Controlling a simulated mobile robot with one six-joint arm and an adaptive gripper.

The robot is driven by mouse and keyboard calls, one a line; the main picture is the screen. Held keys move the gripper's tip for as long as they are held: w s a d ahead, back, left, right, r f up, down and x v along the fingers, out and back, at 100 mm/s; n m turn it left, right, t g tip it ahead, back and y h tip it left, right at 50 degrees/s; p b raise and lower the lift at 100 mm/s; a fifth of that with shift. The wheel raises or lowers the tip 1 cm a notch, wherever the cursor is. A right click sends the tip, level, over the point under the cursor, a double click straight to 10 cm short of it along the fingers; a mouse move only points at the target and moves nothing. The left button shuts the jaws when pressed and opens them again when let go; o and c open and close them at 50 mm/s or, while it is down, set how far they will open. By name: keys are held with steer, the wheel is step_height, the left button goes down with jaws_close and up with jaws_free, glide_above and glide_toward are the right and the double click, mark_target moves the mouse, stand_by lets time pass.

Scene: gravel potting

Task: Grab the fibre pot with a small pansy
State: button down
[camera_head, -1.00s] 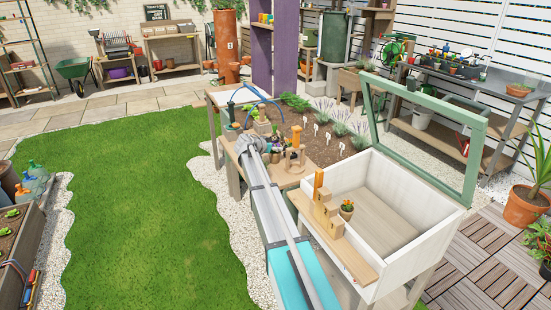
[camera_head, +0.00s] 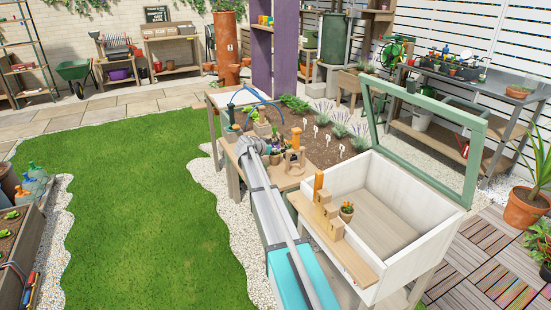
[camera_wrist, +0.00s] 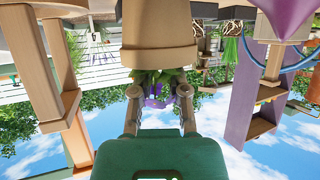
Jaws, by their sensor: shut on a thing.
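The fibre pot (camera_wrist: 158,50) is tan and fills the upper middle of the upside-down wrist view. Green leaves and purple pansy flowers (camera_wrist: 155,90) show past its rim. My gripper (camera_wrist: 160,91) is shut on this pot, with one finger on each side near the rim and the flowers between them. In the head view my arm reaches over the wooden bench (camera_head: 227,150), and its far end largely hides the grip. Whether the pot touches the bench cannot be told.
Several small pots and plants crowd the bench around my arm's end, with a blue hoop (camera_head: 262,103) behind. A white cold frame (camera_head: 412,255) with a raised green lid stands at right. On its front ledge are stepped wooden blocks (camera_head: 325,210) and a small potted plant (camera_head: 346,212).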

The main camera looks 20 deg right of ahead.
steer(key=shift+r, duration=0.15)
step_height(320, 180, up, 10)
steer(key=p, duration=1)
stand_by(1.0)
